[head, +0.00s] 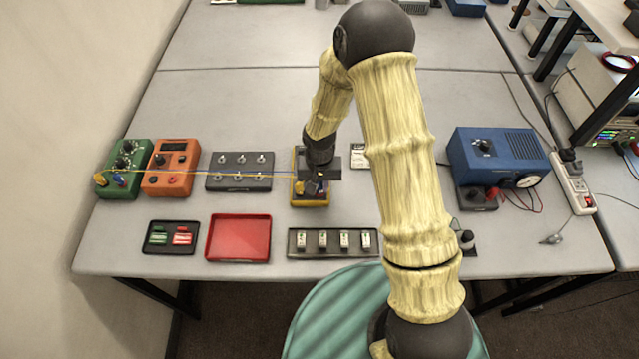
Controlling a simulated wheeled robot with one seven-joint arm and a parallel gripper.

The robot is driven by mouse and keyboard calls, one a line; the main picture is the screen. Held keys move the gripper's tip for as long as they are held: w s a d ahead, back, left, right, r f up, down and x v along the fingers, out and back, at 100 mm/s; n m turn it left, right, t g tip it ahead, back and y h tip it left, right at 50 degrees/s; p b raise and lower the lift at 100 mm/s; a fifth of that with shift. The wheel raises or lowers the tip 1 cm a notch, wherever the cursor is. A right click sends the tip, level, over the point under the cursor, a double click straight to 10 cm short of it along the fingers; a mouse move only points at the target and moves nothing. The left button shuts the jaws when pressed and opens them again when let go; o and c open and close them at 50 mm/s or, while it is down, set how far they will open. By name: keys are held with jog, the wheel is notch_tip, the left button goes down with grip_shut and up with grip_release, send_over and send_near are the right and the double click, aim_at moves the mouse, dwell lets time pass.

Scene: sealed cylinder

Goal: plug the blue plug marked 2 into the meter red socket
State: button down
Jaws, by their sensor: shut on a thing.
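A yellow-cased meter (311,201) stands at mid-table, partly hidden under my gripper (318,180). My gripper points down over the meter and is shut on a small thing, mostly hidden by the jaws. The meter's red socket cannot be made out. A thin yellow cable (205,173) runs from the green box (128,160) to the meter. Another blue plug (119,180) shows on the green box.
An orange meter (171,166) and a dark switch panel (240,184) stand left of the yellow meter. In front lie a red tray (238,258), a dark tray (171,251) and a row of white modules (333,256). A blue power unit (497,155) stands right.

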jog(key=shift+f, duration=0.1)
jog(key=c, duration=1.2)
grip_release()
jog(key=shift+c, duration=0.2)
notch_tip(320, 180, up, 18)
jog(key=b, duration=0.3)
jog(key=shift+f, duration=0.25)
jog(key=s+d+t, duration=0.2)
jog(key=s+d, duration=1)
jog(key=d, duration=0.1)
jog(key=shift+d+r+t, duration=0.3)
jog(key=shift+r, duration=0.05)
